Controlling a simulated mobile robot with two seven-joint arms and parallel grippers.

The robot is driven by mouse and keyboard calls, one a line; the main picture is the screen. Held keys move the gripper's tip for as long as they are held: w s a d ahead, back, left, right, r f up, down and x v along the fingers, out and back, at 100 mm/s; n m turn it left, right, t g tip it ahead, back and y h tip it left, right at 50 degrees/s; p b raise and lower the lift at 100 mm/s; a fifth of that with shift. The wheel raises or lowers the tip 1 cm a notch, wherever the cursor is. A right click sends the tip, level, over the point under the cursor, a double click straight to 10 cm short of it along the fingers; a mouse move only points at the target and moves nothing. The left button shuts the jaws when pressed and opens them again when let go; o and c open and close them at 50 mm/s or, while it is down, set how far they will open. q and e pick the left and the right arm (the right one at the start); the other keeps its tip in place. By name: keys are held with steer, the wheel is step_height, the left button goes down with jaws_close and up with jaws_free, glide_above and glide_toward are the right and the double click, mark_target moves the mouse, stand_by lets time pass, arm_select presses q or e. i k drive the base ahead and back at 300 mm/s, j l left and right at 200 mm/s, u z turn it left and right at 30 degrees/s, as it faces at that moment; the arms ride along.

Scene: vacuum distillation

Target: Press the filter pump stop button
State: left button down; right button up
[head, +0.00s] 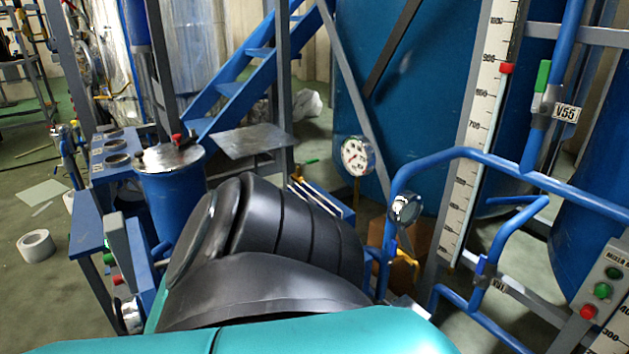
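A narrow grey control box (117,240) stands at the left, seen nearly edge-on. It has a green button (107,245) above a red button (117,280). No label on it is readable from here, so I cannot tell whether it is the filter pump's. A second grey panel (614,272) at the right edge is marked as a mixer. It carries a green button (602,290) above a red button (588,312). Neither of my grippers shows. A black ribbed and teal part of my own body fills the lower middle and hides what is behind it.
A blue cylindrical vessel (176,207) with a metal lid stands beside the left box. Blue pipe rails (455,154), a round gauge (357,156) and a tall white scale (486,115) crowd the right. A white roll (36,246) lies on the open green floor at left.

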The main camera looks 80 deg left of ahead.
mark_target(117, 279)
steer(key=u, duration=3.8)
